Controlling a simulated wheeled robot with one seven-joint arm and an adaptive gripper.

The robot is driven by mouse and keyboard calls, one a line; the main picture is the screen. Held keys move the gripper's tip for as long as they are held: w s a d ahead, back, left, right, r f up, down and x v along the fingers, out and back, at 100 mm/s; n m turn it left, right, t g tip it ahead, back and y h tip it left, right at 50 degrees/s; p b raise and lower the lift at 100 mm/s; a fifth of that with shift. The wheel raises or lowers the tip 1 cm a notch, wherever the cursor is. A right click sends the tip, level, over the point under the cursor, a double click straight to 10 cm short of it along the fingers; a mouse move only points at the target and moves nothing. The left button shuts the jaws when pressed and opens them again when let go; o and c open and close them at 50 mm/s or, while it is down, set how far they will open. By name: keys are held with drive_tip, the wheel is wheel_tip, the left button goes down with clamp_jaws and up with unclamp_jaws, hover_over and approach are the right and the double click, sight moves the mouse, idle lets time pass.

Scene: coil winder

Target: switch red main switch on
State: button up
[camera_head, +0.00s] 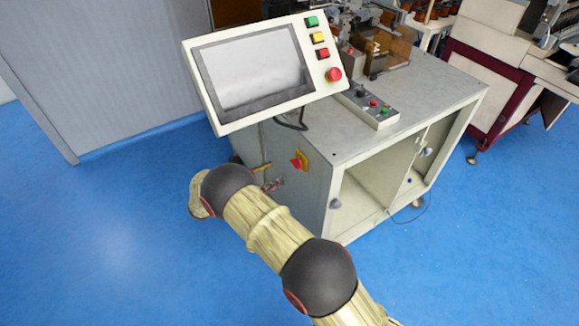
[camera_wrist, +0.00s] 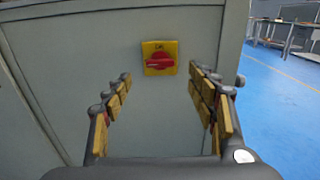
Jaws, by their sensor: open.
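The red main switch (camera_head: 297,162) sits on a yellow plate on the left side panel of the grey machine cabinet (camera_head: 330,180). In the wrist view the red knob (camera_wrist: 160,62) is turned so its handle lies roughly horizontal, on the yellow plate (camera_wrist: 151,47). My gripper (camera_wrist: 160,85) is open and empty, its two fingers to the left and right below the switch, with a gap to the panel. In the head view my gripper (camera_head: 268,177) is small and partly hidden by my arm, left of and slightly below the switch.
A tilted control panel (camera_head: 255,72) with a screen and coloured buttons overhangs the cabinet above the switch. A small button box (camera_head: 369,106) lies on the cabinet top. A grey wall (camera_head: 100,65) stands at left. Blue floor (camera_head: 120,230) is clear around my arm.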

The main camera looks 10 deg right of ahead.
sight(293, 164)
drive_tip(key=shift+b+x, duration=0.95)
drive_tip(key=shift+x, duration=2.9)
drive_tip(key=c, duration=0.4)
drive_tip(key=c, duration=0.7)
drive_tip(key=shift+c, duration=0.4)
